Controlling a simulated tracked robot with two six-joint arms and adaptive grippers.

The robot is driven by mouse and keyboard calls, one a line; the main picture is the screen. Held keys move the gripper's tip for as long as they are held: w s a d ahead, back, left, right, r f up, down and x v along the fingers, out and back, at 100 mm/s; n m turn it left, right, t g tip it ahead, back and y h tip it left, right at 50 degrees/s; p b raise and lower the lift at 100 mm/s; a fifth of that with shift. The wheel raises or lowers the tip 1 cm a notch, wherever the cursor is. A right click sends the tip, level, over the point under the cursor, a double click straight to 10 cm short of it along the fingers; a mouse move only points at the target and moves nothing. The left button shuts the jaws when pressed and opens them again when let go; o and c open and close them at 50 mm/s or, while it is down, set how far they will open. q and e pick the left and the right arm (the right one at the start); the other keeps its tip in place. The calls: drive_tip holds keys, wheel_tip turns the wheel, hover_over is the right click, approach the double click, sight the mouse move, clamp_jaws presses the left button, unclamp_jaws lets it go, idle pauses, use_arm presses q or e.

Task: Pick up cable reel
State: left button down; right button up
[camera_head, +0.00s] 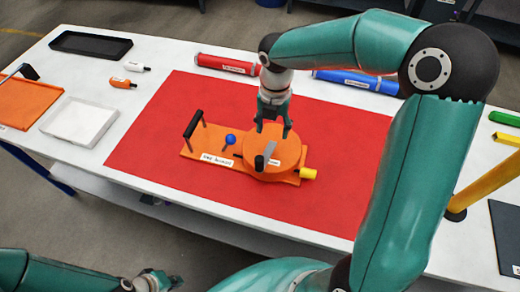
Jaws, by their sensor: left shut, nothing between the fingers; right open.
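An orange device with a round, drum-like disc (262,141) on a flat plate lies on the red mat (150,140). It is the only reel-like thing I see, but I cannot read its label well enough to confirm it is the cable reel. It has a black upright handle (193,125), a blue knob (230,139), a grey lever (268,151) and a yellow end piece (308,173). My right gripper (272,128) is open, pointing down over the disc's far part; contact is unclear. My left gripper (164,281) is shut and empty at the bottom left, away from the device.
Red (226,65) and blue (355,80) tubes lie behind the mat. A black tray (90,44), a white tray (80,123) and an orange tray (28,102) are at the left. A yellow bar (485,178) rises at the right. The mat's left part is clear.

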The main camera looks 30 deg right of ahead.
sight(272, 144)
drive_tip(key=shift+f+p, duration=0.3)
drive_tip(key=shift+f, duration=2.4)
clamp_jaws()
drive_tip(key=shift+r, duration=0.1)
